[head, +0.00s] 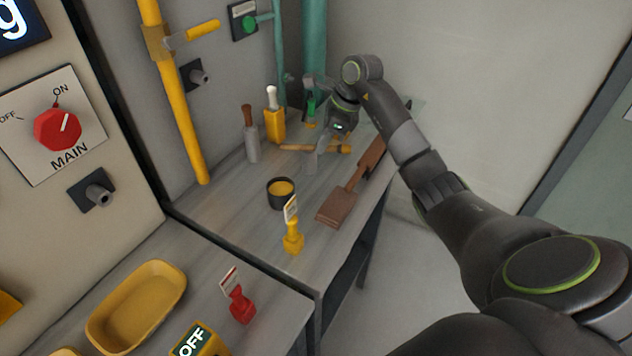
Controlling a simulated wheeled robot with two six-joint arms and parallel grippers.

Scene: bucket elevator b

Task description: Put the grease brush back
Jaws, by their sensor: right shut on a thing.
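My right gripper (313,160) reaches over the far bench from the right, fingers pointing down. It is shut on a tan wooden-handled tool, which looks like the grease brush (297,148). The brush lies about level across the fingers, with a yellowish end (346,149) to the right. Whether it touches the bench I cannot tell. A dark round pot of yellow grease (281,192) stands nearer, left of the gripper. My left gripper is not in view.
A grey tool with brown handle (251,143), a yellow holder with white handle (274,124) and a green item (311,107) stand at the back. A brown paddle (345,198) lies along the right edge. A yellow tag stand (293,238) is in front.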

